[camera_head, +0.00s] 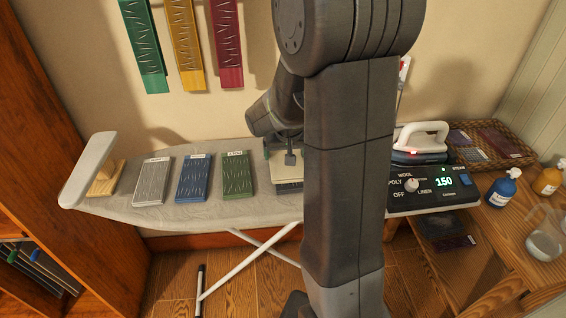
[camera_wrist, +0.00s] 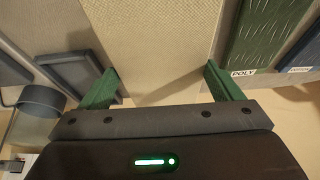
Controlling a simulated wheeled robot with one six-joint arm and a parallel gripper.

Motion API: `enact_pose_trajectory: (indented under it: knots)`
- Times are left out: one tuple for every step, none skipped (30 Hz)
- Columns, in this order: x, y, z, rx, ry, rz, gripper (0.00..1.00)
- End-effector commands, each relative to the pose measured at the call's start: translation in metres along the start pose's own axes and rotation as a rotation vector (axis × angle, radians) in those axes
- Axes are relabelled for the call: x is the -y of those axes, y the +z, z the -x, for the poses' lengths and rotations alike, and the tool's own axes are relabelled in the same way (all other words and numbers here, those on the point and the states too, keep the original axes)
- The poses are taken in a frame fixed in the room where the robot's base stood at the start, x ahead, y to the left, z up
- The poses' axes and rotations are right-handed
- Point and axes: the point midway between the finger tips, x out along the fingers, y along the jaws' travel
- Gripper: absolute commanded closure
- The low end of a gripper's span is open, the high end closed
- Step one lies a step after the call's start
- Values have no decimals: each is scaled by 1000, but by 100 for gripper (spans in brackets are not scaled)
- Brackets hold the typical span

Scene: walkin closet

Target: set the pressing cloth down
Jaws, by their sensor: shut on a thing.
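The pressing cloth (camera_wrist: 155,35) is a beige woven panel between the green fingers of my gripper (camera_wrist: 163,85) in the wrist view. My gripper is shut on it. In the head view my gripper (camera_head: 289,158) is over the ironing board, with the pale cloth (camera_head: 284,174) under it, partly hidden by my arm. A dark edge shows below the cloth. I cannot tell whether the cloth touches what is under it. The ironing board (camera_head: 190,215) has a grey cover.
Grey (camera_head: 152,182), blue (camera_head: 193,178) and green (camera_head: 236,175) labelled swatches lie left of the cloth. An iron (camera_head: 420,145) stands at right behind a control panel (camera_head: 432,188) reading 150. Bottles (camera_head: 503,188) and a glass jug (camera_head: 543,240) are farther right.

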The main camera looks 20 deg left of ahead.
Motion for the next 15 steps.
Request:
enact_pose_trajectory:
  knots:
    - [0,2,-4,2,1,1,37]
    - [0,3,-7,2,0,1,37]
    - [0,6,-12,3,0,1,37]
    - [0,8,-16,4,0,1,37]
    - [0,9,-20,4,0,0,37]
    - [0,12,-26,4,1,0,37]
    - [0,13,-30,3,1,1,37]
    - [0,14,-33,3,1,1,37]
    - [0,16,-36,2,0,0,37]
    - [0,16,-37,2,0,0,37]
    - [0,16,-38,2,0,0,37]
    - [0,16,-38,1,-1,-1,37]
    - [0,16,-38,0,-1,0,37]
    - [0,16,-38,0,-1,0,37]
    - [0,16,-38,0,-1,0,37]
